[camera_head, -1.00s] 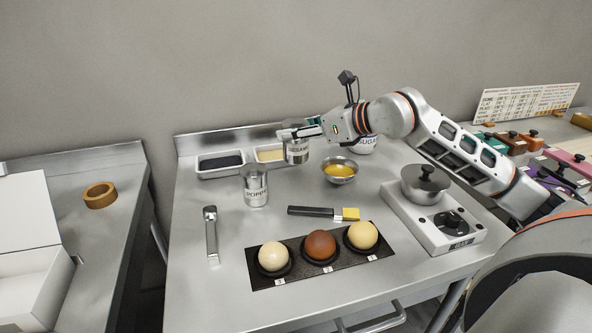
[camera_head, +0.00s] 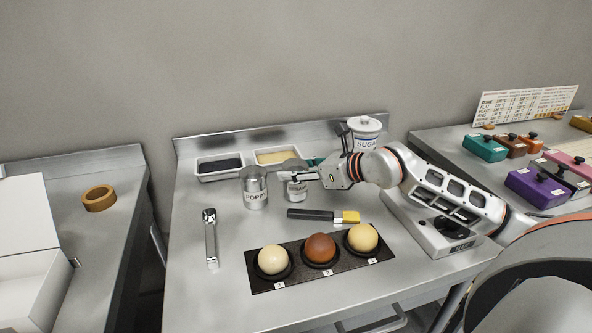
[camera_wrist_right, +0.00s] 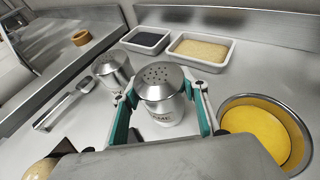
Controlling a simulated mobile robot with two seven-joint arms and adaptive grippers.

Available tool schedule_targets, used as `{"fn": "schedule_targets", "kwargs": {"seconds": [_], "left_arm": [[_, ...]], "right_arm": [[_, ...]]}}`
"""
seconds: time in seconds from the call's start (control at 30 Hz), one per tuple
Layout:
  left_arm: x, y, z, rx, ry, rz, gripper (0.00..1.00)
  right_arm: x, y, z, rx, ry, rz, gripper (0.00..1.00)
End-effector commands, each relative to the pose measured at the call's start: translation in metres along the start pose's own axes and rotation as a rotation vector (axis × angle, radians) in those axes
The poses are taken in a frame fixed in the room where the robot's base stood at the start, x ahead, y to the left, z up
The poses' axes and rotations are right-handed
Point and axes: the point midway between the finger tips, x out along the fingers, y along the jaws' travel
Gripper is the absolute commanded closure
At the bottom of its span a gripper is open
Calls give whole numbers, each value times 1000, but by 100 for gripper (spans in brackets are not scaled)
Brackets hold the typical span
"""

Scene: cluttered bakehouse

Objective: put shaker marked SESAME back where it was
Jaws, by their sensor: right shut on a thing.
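The SESAME shaker (camera_head: 293,181) is a metal can with a perforated domed lid. My right gripper (camera_head: 299,177) is shut on it; in the right wrist view the shaker (camera_wrist_right: 162,98) stands upright between the two teal-edged fingers (camera_wrist_right: 160,110). The shaker is low over the steel table, just right of the POPPY shaker (camera_head: 254,188); whether its base touches the table I cannot tell. The POPPY shaker also shows in the right wrist view (camera_wrist_right: 112,70), apart from the held one. My left gripper is not in view.
Behind are a dark-seed tray (camera_head: 219,175) and a pale-seed tray (camera_head: 262,164). A yellow-filled bowl (camera_wrist_right: 262,135) is close right of the gripper. The SUGAR jar (camera_head: 365,135) stands behind my arm.

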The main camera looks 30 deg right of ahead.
Motion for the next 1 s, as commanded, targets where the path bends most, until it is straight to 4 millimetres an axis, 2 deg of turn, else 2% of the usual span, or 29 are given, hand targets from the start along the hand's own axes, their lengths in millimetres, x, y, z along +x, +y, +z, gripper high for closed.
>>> {"fn": "schedule_targets", "kwargs": {"seconds": [0.17,0.2,0.23,0.67,1.0], "left_arm": [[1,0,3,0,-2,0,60],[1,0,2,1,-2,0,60],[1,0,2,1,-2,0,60],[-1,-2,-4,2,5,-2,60],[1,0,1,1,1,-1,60]], "right_arm": [[1,0,-3,0,-1,0,83],[1,0,-3,0,0,0,49],[1,0,-3,0,0,0,41],[-1,0,3,-1,-1,0,40],[-35,-1,-2,0,4,-1,40]]}}
